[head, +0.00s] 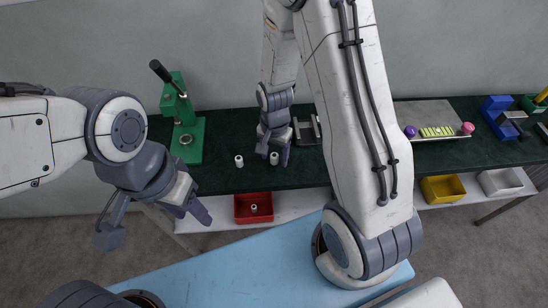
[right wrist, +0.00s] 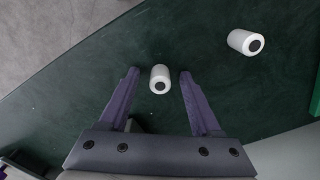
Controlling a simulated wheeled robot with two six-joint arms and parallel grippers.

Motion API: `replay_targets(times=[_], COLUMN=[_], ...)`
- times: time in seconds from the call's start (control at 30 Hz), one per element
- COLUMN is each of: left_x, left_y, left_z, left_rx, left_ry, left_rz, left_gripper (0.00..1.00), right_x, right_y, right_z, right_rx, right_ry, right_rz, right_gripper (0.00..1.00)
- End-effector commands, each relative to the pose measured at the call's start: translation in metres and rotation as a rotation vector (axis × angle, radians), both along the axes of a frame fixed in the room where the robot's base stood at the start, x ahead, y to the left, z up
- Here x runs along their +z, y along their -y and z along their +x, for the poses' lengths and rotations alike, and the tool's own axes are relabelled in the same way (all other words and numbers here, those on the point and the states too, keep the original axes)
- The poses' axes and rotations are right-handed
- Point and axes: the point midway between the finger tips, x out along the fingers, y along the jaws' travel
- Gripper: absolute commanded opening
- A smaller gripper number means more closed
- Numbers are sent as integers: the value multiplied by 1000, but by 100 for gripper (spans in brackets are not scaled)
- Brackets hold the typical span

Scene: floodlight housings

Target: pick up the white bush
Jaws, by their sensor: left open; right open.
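Two white bushes, short cylinders with a dark hole, stand on the dark green bench top. One white bush (head: 274,158) is between the fingers of my right gripper (head: 273,154). In the right wrist view this bush (right wrist: 160,79) sits near the fingertips, with a gap to each open finger (right wrist: 159,74). The other white bush (head: 239,161) stands to its left in the head view and shows at the upper right of the right wrist view (right wrist: 245,42). My left gripper (head: 190,211) is open and empty in front of the bench, left of the red bin.
A red bin (head: 238,208) below the bench edge holds a small pale part (head: 254,208). A green press (head: 192,140) stands left of the bushes. A grey tray (head: 425,114), a yellow bin (head: 443,189) and a white bin (head: 500,182) are to the right.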

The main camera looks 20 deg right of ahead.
Motion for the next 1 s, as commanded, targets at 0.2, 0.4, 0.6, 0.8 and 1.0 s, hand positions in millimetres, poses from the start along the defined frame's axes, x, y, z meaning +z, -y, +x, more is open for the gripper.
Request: replay_targets(times=[0.2, 0.4, 0.6, 0.8, 1.0], left_x=[0, 0, 0, 0, -2], left_y=[0, 0, 0, 0, 0], left_z=[0, 0, 0, 0, 0], left_rx=[0, 0, 0, 0, 0], left_ry=[0, 0, 0, 0, 0], left_rz=[0, 0, 0, 0, 0], left_gripper=[50, 50, 50, 50, 50], right_x=[0, 1, 2, 17, 49], right_y=[0, 0, 0, 0, 10], right_z=[0, 0, 0, 1, -6], right_rx=[0, 0, 0, 0, -7], right_ry=[0, 0, 1, 4, 4], right_rz=[0, 0, 0, 0, 0], right_gripper=[15, 0, 0, 0, 0])
